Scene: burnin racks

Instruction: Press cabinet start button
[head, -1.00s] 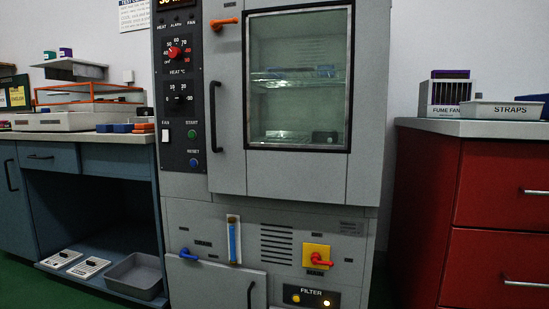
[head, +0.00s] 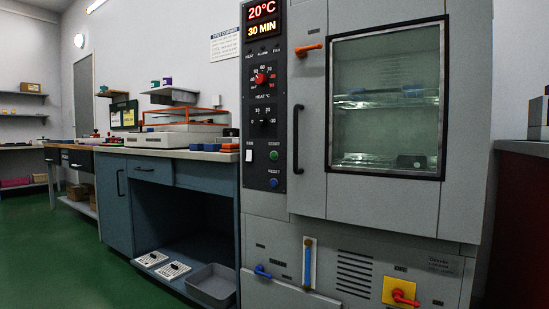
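The grey cabinet (head: 388,206) stands right of centre, with its windowed door (head: 385,100) closed. Its black control panel (head: 264,125) runs down the left side. The green start button (head: 274,155) is low on this panel, above the blue reset button (head: 274,183) and right of a white fan switch (head: 249,155). The display (head: 262,20) reads 20°C and 30 MIN. A red heat knob (head: 262,78) and a black knob sit above the buttons. Nothing covers the start button. Neither of my grippers is in view.
A blue-grey bench (head: 180,153) adjoins the cabinet's left, with a grey bin (head: 211,284) on its low shelf. A red drawer unit (head: 520,220) stands at the right. Green floor (head: 60,245) is open at the left. The door handle (head: 298,138) sticks out beside the panel.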

